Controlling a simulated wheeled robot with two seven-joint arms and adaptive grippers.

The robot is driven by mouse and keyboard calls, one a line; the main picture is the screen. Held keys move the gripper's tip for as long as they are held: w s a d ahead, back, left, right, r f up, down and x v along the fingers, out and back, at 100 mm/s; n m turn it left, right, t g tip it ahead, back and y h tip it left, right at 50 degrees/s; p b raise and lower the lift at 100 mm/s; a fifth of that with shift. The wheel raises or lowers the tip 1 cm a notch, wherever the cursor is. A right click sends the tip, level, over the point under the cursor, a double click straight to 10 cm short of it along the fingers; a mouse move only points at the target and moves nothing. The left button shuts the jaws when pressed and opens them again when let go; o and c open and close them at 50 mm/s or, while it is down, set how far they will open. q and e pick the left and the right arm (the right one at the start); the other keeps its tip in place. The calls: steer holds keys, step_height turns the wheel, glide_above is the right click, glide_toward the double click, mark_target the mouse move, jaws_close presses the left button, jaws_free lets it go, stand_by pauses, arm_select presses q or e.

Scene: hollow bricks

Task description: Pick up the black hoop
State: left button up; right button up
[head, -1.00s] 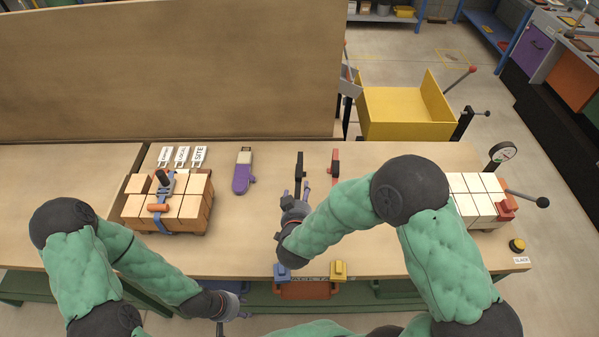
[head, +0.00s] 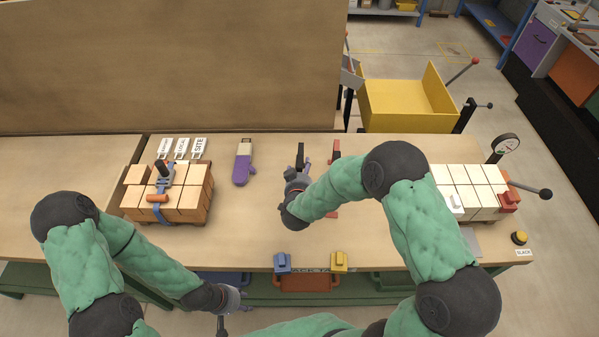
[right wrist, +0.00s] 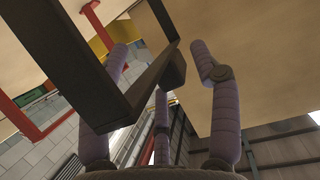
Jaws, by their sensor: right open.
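The black hoop (head: 300,150) stands upright on the table, seen nearly edge-on in the head view. My right gripper (head: 298,172) is at its near side, open, and hides the hoop's lower near part. In the right wrist view the black hoop (right wrist: 115,112) is large, a flat angular frame reaching in between my spread purple fingers (right wrist: 158,52). I cannot tell whether any finger touches it. My left gripper (head: 232,298) hangs low at the table's front edge, far from the hoop; its fingers are too small to read.
A red hoop (head: 336,148) stands close to the right of the black one, partly behind my right arm. A purple mitten-shaped item (head: 242,168) lies to the left. Strapped bricks (head: 190,200) are at left, white bricks (head: 470,190) at right. A tall board (head: 170,65) closes the back left.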

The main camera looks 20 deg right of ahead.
jaws_close()
steer(key=shift+r, duration=0.1)
